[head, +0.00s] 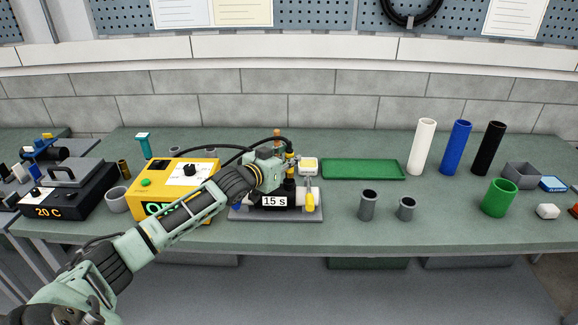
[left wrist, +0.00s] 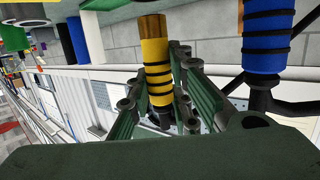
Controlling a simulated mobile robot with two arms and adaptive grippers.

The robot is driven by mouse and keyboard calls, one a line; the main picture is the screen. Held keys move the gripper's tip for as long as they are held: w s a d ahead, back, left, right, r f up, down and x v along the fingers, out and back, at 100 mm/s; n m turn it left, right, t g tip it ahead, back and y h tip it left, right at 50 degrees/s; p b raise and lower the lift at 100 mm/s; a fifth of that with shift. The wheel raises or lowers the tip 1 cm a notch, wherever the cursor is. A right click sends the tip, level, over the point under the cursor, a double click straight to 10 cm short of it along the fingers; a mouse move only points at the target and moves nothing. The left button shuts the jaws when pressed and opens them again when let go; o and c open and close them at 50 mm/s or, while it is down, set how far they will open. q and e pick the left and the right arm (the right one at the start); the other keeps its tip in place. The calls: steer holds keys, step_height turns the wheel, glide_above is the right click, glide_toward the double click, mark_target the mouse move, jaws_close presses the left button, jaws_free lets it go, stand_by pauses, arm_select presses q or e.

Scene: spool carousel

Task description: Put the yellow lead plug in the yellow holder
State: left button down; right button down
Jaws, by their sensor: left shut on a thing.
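My left gripper (head: 287,168) is over the back of the grey stand labelled 15 s (head: 275,217). It is shut on the yellow lead plug (head: 290,170), which has black bands. In the left wrist view the yellow plug (left wrist: 157,65) sits between the fingers, its brown tip clear of them. A blue banded plug (left wrist: 268,38) shows to the right there, apart from the fingers. A yellow end piece (head: 310,202) is at the stand's right, and a white block with a yellow top (head: 308,166) stands behind; I cannot tell which is the yellow holder. My right gripper is not in view.
A yellow box (head: 205,167) with black cables stands left, partly behind my arm. A green tray (head: 362,169) is behind right. Grey cups (head: 368,205), tall tubes (head: 456,148) and a green cup (head: 499,198) stand right. The bench between the stand and grey cups is clear.

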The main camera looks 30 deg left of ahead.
mark_target(287, 170)
arm_select(q)
step_height(287, 170, down, 3)
steer(key=shift+r+p, duration=0.1)
steer(key=shift+p, duration=0.9)
steer(key=shift+f, duration=0.4)
steer(key=shift+f, duration=0.15)
steer(key=c, duration=1.6)
jaws_free()
